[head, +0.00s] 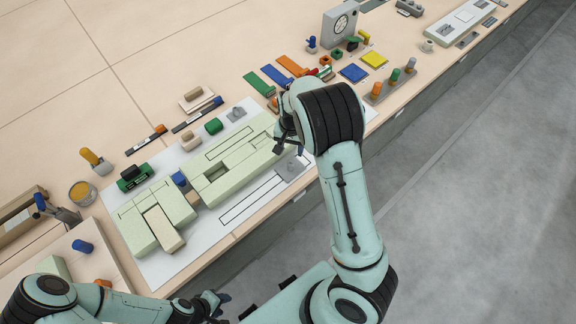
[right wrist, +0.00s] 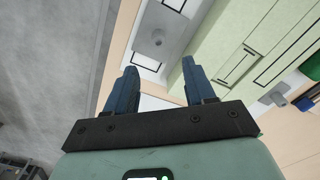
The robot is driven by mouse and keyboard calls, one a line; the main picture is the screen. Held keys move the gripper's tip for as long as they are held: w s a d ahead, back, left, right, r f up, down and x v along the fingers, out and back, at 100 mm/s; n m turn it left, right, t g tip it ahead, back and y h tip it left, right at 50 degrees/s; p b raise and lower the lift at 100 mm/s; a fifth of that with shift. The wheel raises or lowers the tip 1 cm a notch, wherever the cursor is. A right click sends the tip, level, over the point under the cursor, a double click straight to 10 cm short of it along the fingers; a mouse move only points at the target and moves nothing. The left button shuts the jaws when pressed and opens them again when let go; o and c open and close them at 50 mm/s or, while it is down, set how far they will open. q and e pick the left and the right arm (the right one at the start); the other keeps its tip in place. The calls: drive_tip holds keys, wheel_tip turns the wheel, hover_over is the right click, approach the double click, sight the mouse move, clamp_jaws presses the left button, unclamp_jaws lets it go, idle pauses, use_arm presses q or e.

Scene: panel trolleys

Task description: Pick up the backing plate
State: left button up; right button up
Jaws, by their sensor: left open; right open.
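A small grey plate (head: 291,168), which looks like the backing plate, lies on the white sheet (head: 262,196) beside the pale green blocks (head: 245,158). It also shows in the right wrist view (right wrist: 160,34), beyond the gap between the fingers, with a round feature on it. My right gripper (head: 288,147) is open and above the sheet close to this plate; my arm partly hides it in the head view. In the right wrist view the gripper (right wrist: 159,78) has nothing between its fingers. My left gripper (head: 214,303) is open and low at the table's front, away from the plate.
A second grey piece (head: 237,114) lies at the sheet's far edge. Coloured plates, including a blue one (head: 354,73), and a peg rack (head: 392,85) stand further right. A tray (head: 95,258) is at the left. The table's front edge runs close to the sheet.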

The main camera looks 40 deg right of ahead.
sight(290, 164)
wheel_tip(290, 164, down, 4)
drive_tip(key=shift+d+r, duration=0.1)
drive_tip(key=shift+d, duration=0.05)
drive_tip(key=f, duration=0.3)
drive_tip(key=a+f, duration=0.1)
drive_tip(key=shift+s+f, duration=0.35)
drive_tip(key=shift+f, duration=0.35)
drive_tip(key=shift+w, duration=0.1)
clamp_jaws()
